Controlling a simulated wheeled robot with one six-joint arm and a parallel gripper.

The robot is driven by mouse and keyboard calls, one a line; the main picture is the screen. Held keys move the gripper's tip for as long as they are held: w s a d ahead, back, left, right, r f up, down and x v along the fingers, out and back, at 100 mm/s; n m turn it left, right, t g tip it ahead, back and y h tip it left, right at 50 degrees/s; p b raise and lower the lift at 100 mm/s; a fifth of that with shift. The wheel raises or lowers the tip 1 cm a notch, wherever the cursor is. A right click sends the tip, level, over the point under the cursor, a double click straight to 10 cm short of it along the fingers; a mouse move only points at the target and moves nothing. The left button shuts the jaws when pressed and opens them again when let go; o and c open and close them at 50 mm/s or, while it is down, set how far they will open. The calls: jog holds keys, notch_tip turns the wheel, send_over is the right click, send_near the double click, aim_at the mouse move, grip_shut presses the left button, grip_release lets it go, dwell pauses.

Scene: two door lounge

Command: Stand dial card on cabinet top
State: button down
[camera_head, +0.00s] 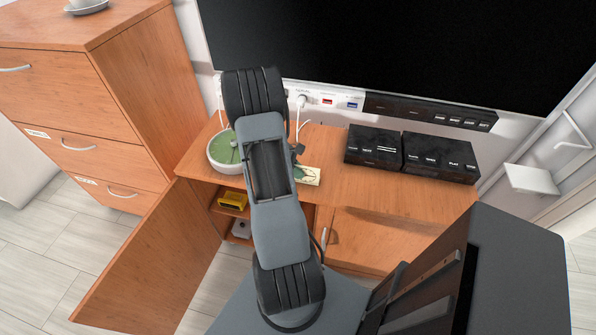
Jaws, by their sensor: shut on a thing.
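The dial card appears to be the small cream card with green marks (308,177) at the low wooden cabinet's top (400,205), just right of my arm. Part of my gripper (297,153) shows as a dark piece right above the card; the arm hides most of it. The gripper is shut on the card, though its fingertips are not clear. I cannot tell whether the card touches the cabinet top.
A green-filled white bowl (223,150) stands left of my arm. Two black boxes (440,157) stand at the right back. The cabinet's left door (150,265) hangs open, showing a yellow item (233,201) inside. A large black screen (400,45) is behind.

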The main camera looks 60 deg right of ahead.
jog(key=c, duration=1.3)
grip_release()
jog(key=shift+f, duration=0.1)
jog(key=shift+o, duration=0.2)
jog(key=shift+w+r, duration=0.1)
jog(key=shift+r, duration=0.2)
jog(key=v, duration=1.2)
jog(key=w+a+r+m+t, duration=0.1)
jog(key=a+r+t, duration=0.25)
jog(key=a, duration=0.35)
jog(key=w+a+r+t, duration=0.2)
jog(key=a+r, duration=0.2)
jog(key=a, duration=0.4)
jog(key=s+a+r+m+t+y, duration=0.1)
jog(key=s+a+t, duration=0.1)
jog(key=a, duration=0.6)
jog(key=s+a+r+m+t+y, duration=0.1)
jog(key=s+a+r+t+y, duration=0.1)
jog(key=a, duration=0.6)
jog(key=shift+s+r+m+t, duration=0.25)
jog(key=shift+s+t, duration=0.3)
jog(key=shift+t, duration=0.7)
jog(key=shift+a, duration=0.15)
